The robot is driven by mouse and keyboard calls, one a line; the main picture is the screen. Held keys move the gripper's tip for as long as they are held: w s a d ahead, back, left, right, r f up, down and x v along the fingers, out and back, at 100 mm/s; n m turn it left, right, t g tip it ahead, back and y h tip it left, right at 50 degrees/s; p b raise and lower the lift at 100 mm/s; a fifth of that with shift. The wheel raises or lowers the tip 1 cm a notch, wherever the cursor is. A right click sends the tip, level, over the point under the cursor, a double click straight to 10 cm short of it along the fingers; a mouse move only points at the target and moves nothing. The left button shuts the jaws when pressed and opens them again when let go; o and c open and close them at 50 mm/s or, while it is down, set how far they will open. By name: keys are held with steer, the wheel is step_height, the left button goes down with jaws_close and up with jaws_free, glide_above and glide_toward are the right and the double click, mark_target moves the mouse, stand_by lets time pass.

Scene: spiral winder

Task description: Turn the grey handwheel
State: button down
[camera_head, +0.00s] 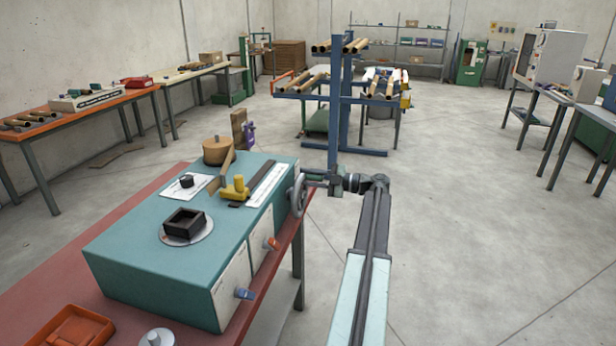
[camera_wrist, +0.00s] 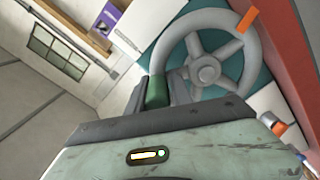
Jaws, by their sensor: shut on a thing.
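The grey handwheel (camera_head: 298,196) is on the right end of the teal machine (camera_head: 135,245). In the wrist view the spoked handwheel (camera_wrist: 208,74) fills the upper right, with an orange mark (camera_wrist: 247,19) on its rim. My gripper (camera_head: 316,181) is at the wheel's upper right side in the head view. In the wrist view my gripper (camera_wrist: 160,92) is shut, its dark fingers on either side of a green handle (camera_wrist: 157,90) at the wheel's left rim. The lower left rim is hidden behind my gripper.
The machine stands on a red-topped bench (camera_head: 65,235). An orange knob (camera_head: 271,243) and a blue knob (camera_head: 244,294) stick out of its front. A blue rack (camera_head: 335,110) holding tubes stands behind my arm.

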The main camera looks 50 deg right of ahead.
mark_target(304, 177)
steer(key=shift+s+a+r+n+p, duration=0.15)
steer(key=shift+a+r+n, duration=0.15)
steer(key=shift+n, duration=0.45)
steer(key=shift+s+a+r+n+p, duration=0.15)
steer(key=shift+a+n, duration=0.3)
steer(key=shift+n, duration=0.25)
steer(key=shift+s+a+r+n+p, duration=0.1)
steer(key=shift+a+r+n, duration=0.2)
steer(key=shift+n, duration=0.45)
steer(key=shift+a+f, duration=0.1)
steer(key=shift+a, duration=0.1)
steer(key=c, duration=1.4)
jaws_free()
steer(key=shift+c, duration=0.2)
steer(key=shift+o, duration=1)
steer(key=shift+a, duration=0.1)
steer(key=shift+s+d, duration=0.2)
steer(key=shift+s, duration=0.1)
steer(key=v, duration=0.7)
steer(key=shift+s, duration=0.15)
